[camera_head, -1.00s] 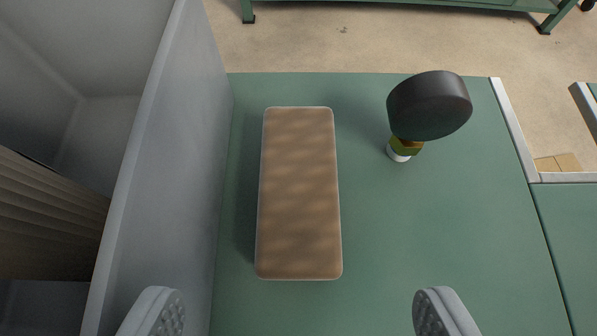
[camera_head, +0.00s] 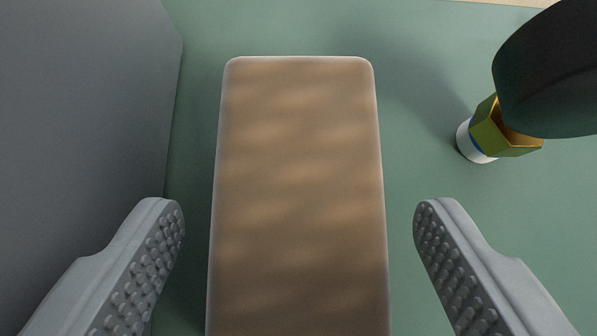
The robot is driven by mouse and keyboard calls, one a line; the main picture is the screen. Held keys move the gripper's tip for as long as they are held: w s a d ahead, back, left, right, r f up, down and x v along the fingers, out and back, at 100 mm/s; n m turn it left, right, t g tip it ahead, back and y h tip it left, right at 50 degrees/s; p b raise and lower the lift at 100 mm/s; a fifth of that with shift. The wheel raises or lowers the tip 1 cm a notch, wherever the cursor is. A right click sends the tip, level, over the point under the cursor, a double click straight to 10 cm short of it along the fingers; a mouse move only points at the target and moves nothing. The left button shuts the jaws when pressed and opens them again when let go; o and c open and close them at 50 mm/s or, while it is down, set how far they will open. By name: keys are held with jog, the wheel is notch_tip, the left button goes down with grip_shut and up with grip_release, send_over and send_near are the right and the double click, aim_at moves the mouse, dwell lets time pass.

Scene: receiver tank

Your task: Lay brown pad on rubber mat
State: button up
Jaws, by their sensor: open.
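The brown pad (camera_head: 298,190) is a long block with rounded corners and a pale edge. It lies flat on the green surface, and its near end runs out of the bottom of the picture. My gripper (camera_head: 299,225) is open, with one studded finger on each side of the pad. Clear gaps show between the fingers and the pad's long sides, and nothing is held. I cannot make out a rubber mat in this view.
At the upper right, a black round gauge (camera_head: 555,75) on a brass fitting (camera_head: 500,132) rises from the green surface (camera_head: 420,60).

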jog(key=shift+x, duration=1)
jog(key=shift+c, duration=0.4)
jog(key=c, duration=1.1)
